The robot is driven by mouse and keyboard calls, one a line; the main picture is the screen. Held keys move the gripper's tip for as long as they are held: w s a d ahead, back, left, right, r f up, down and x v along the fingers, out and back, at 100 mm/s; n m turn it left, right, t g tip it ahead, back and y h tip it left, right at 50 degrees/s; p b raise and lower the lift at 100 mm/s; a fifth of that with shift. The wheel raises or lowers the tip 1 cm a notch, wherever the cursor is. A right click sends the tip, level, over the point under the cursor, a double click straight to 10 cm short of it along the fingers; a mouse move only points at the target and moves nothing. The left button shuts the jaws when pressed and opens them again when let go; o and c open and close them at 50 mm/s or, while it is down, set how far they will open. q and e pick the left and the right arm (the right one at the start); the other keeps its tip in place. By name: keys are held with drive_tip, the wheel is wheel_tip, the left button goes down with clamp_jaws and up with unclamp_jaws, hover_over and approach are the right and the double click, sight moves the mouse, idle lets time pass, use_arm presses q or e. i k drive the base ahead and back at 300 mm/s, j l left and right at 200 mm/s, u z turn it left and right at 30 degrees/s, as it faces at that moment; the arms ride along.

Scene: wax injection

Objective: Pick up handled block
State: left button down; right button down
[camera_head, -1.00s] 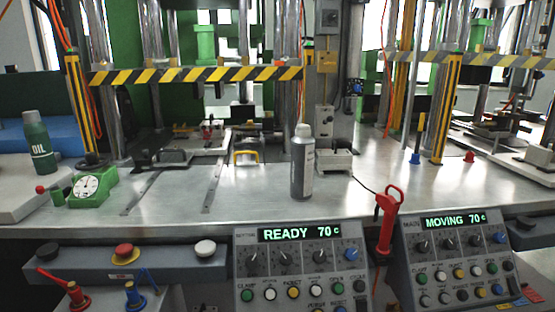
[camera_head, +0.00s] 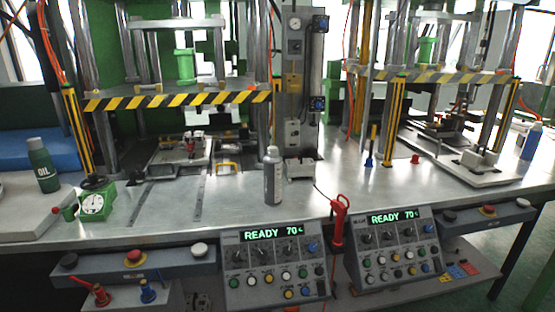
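Neither of my grippers is in view.
A grey bottle (camera_head: 272,175) stands in front of the block, slightly right. A striped bar (camera_head: 180,99) spans the press above. A green gauge (camera_head: 95,202) and an oil bottle (camera_head: 43,165) stand left. Two control panels (camera_head: 272,262) line the front, with a red-handled tool (camera_head: 339,222) between them.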

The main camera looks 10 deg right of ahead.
sight(483, 161)
drive_tip(key=z, duration=1.45)
drive_tip(key=u, duration=0.2)
drive_tip(key=i+l+u, duration=0.2)
drive_tip(key=u, duration=0.25)
drive_tip(key=i+l+u, duration=0.25)
drive_tip(key=u, duration=0.15)
drive_tip(key=i+l+u, duration=0.1)
drive_tip(key=l, duration=0.2)
drive_tip(key=i+l+u, duration=0.2)
drive_tip(key=l, duration=0.35)
drive_tip(key=i+l, duration=0.15)
drive_tip(key=l, duration=0.15)
drive_tip(key=i+l, duration=0.15)
drive_tip(key=i+l+u, duration=0.1)
drive_tip(key=l, duration=0.3)
